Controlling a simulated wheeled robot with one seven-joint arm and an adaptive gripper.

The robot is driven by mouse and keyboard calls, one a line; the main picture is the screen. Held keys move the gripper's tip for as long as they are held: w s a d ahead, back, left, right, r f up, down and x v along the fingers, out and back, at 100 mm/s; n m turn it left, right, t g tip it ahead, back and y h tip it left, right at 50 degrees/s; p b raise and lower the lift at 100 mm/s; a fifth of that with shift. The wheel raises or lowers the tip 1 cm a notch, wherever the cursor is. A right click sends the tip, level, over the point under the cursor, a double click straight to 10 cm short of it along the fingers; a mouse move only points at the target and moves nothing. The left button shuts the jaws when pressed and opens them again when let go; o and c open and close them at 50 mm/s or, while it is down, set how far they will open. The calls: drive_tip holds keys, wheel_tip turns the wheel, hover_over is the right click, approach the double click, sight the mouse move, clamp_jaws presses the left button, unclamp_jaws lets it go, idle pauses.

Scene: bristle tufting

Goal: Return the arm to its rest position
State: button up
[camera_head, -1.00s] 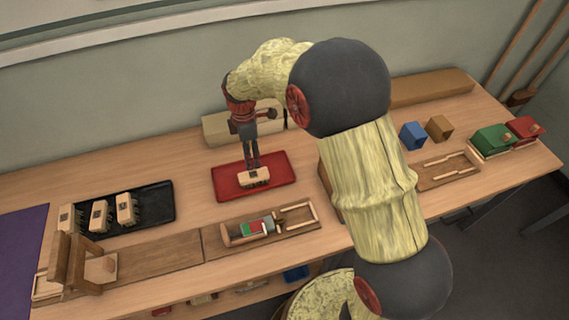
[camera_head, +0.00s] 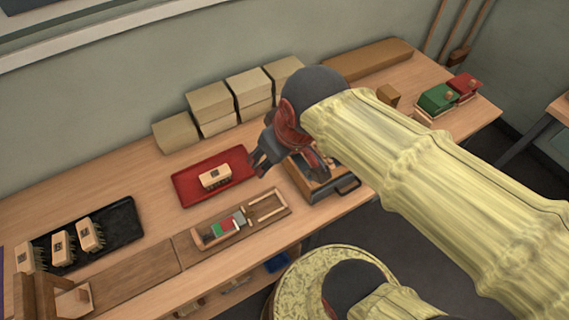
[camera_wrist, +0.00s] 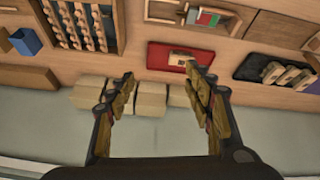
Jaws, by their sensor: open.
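My gripper (camera_head: 262,160) is raised above the bench, to the right of the red tray (camera_head: 187,188) in the head view. In the wrist view my gripper (camera_wrist: 160,95) has its two fingers wide apart with nothing between them. A pale block with dark marks (camera_head: 215,176) lies on the red tray, apart from the fingers; it also shows in the wrist view (camera_wrist: 180,58). My arm reaches in from the right and hides part of the bench.
A black tray (camera_head: 122,236) with several bristled blocks stands at the left. Tan boxes (camera_head: 208,102) line the wall. A wooden fixture (camera_head: 230,228) lies along the front edge. A box with a dark handle (camera_head: 318,184) is below my wrist. Green (camera_head: 437,98) and red boxes (camera_head: 464,86) stand far right.

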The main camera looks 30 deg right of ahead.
drive_tip(key=shift+s+d+f+m+t, duration=0.1)
drive_tip(key=shift+s+d+m+t, duration=0.1)
drive_tip(key=shift+s+m, duration=0.5)
drive_tip(key=shift+s+d+f+m+t, duration=0.15)
drive_tip(key=shift+s+m, duration=0.15)
drive_tip(key=shift+s, duration=0.7)
drive_tip(key=shift+c, duration=0.2)
